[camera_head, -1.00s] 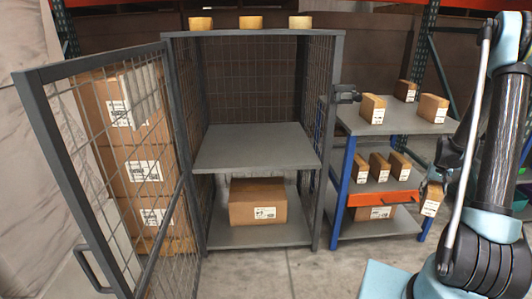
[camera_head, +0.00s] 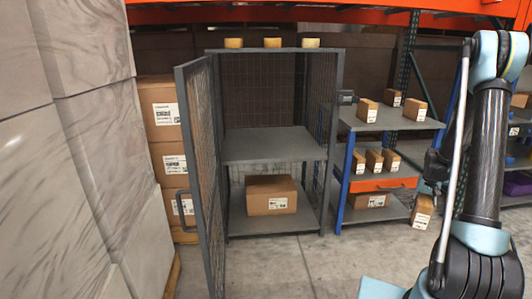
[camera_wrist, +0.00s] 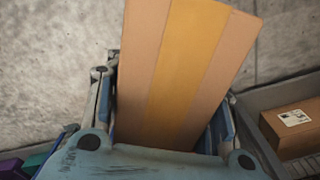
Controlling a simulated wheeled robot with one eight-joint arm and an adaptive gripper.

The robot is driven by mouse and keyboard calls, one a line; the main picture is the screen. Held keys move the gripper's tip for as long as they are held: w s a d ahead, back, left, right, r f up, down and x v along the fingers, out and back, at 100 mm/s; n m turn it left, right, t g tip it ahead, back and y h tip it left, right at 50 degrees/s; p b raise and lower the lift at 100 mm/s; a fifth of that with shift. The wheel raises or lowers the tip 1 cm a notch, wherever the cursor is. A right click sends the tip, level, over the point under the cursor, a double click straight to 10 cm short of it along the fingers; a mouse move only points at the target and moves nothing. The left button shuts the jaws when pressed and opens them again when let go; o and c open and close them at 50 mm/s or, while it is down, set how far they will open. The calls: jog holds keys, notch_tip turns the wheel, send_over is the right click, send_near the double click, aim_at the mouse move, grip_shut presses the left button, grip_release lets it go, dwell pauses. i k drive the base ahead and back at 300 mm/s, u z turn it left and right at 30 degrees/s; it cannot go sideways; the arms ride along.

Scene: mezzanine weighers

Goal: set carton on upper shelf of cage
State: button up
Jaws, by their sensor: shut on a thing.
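The cage (camera_head: 334,110) stands ahead, its mesh door (camera_head: 195,150) open toward me on the left. Its upper shelf (camera_head: 270,146) is a bare grey board. A carton (camera_head: 271,196) sits on the lower shelf (camera_head: 270,224). My gripper (camera_wrist: 168,110) is shut on a brown carton (camera_wrist: 205,55) with a yellowish tape strip, fingers on both its sides. In the head view the held carton (camera_head: 422,212) appears low, right of the cage and beside the blue rack. The gripper is mostly hidden there by the arm.
A blue-framed rack (camera_head: 347,180) with small cartons and an orange drawer front (camera_head: 383,184) stands right of the cage. Small boxes (camera_head: 272,43) sit on the cage top. Stacked cartons (camera_head: 165,120) and tall wrapped stacks (camera_head: 80,130) stand left. Floor (camera_head: 290,270) ahead is clear.

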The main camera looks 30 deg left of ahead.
aim_at(272, 146)
jog(key=k, duration=0.75)
jog(key=u, duration=1.1)
jog(key=i, duration=1)
